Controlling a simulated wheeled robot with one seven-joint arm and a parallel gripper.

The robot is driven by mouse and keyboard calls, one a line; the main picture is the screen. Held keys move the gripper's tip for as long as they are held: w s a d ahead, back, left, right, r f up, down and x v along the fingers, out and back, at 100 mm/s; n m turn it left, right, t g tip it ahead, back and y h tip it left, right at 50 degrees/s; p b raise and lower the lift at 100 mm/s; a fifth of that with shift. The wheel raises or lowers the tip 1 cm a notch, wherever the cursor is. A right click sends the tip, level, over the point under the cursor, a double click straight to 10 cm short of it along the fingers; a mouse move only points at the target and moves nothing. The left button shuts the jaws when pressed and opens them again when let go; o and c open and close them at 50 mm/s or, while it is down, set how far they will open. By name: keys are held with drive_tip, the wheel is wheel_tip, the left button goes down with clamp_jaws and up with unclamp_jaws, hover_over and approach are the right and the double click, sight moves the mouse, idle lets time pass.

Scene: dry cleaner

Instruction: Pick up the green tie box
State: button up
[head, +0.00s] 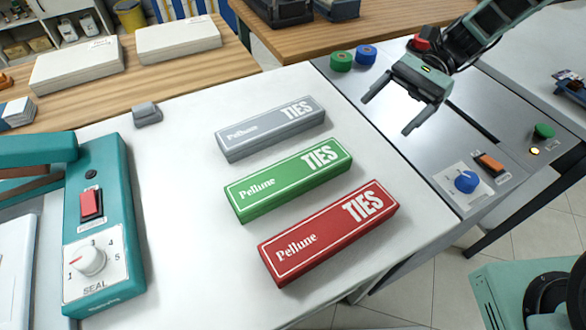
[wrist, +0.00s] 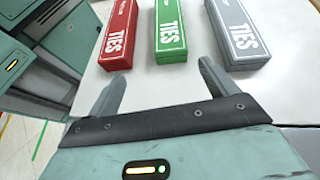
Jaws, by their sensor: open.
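The green tie box (head: 289,181) lies flat on the white table, between a grey tie box (head: 270,129) and a red tie box (head: 328,232). Clear gaps separate the three boxes. In the wrist view the green box (wrist: 170,30) lies beyond the fingertips, with the red box (wrist: 118,35) to its left and the grey box (wrist: 237,35) to its right. My gripper (head: 384,116) is open and empty. It hovers over the grey metal surface to the right of the boxes, apart from all of them.
A teal sealer (head: 97,215) with a red switch and dial stands at the table's left. A small grey block (head: 147,113) lies behind it. The metal panel (head: 420,150) carries a blue knob (head: 466,181). White table between sealer and boxes is clear.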

sight(329, 157)
drive_tip(key=shift+m+y, duration=0.6)
drive_tip(key=shift+m, duration=0.1)
drive_tip(key=x, duration=0.5)
drive_tip(key=w+f+x, duration=0.1)
drive_tip(key=x, duration=0.4)
drive_tip(key=f+x, duration=0.1)
drive_tip(key=x, duration=0.4)
drive_tip(key=shift+w+a+p, duration=0.2)
drive_tip(key=shift+p, duration=0.1)
drive_tip(key=c, duration=1.1)
